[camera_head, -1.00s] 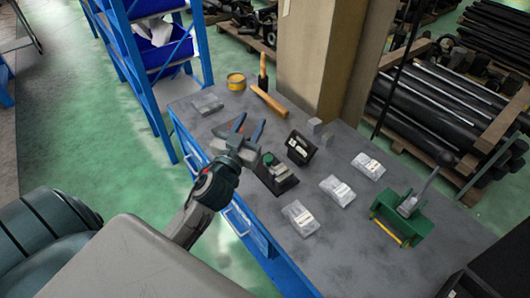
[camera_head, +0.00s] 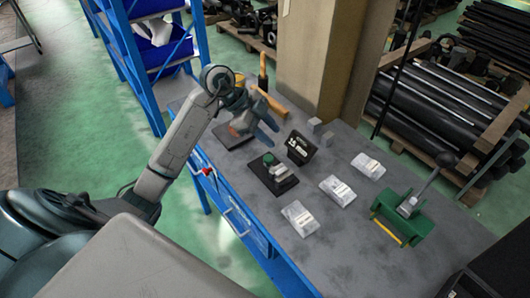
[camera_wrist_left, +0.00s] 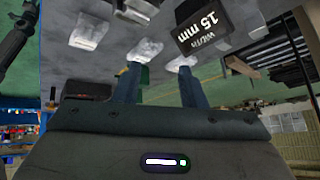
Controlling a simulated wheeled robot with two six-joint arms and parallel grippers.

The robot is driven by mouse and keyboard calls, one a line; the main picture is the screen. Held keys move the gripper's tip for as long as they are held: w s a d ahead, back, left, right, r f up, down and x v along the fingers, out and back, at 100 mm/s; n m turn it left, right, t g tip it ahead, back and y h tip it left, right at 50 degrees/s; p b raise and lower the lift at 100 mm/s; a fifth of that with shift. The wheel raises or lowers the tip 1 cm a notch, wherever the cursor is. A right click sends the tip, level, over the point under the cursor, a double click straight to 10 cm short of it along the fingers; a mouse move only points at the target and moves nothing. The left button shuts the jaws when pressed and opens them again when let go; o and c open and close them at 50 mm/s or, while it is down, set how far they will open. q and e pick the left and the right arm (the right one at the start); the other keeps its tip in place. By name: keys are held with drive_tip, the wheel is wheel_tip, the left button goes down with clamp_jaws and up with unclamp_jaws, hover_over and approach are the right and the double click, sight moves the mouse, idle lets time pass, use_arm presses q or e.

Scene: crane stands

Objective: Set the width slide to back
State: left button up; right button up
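The slide device (camera_head: 284,180), a dark base with metal blocks and a green knob (camera_head: 268,159), sits on the grey bench; I take it as the width slide. A black sign (camera_head: 301,148) stands behind it. In the left wrist view the sign (camera_wrist_left: 204,24) appears tilted and reads "15 mm" and "width". My left gripper (camera_head: 271,130) is above the bench, behind and left of the green knob, apart from it. Its two blue fingers also show spread and empty in the left wrist view (camera_wrist_left: 158,90). My right gripper is not in view.
Three pale labelled packs, one of them here (camera_head: 300,218), lie right of the slide. A green lever tool (camera_head: 402,218) stands at the right. A dark plate with a reddish part (camera_head: 233,134) lies under my left arm. A wooden-handled hammer (camera_head: 270,102) and a pillar (camera_head: 315,60) are behind.

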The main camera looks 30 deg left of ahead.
use_arm(q)
drive_tip(key=a+n+g+y, duration=0.1)
drive_tip(key=a+n+y, duration=0.15)
drive_tip(key=a, duration=0.25)
drive_tip(key=b, duration=0.3)
hover_over(267, 157)
drive_tip(key=s+a, duration=0.1)
drive_tip(key=a, duration=0.1)
wheel_tip(267, 157, down, 6)
drive_tip(key=x, duration=0.3)
drive_tip(key=shift+f+y, duration=0.15)
drive_tip(key=shift+y, duration=0.1)
drive_tip(key=shift+d+f+g, duration=0.15)
drive_tip(key=shift+f+g, duration=0.15)
drive_tip(key=shift+f, duration=0.25)
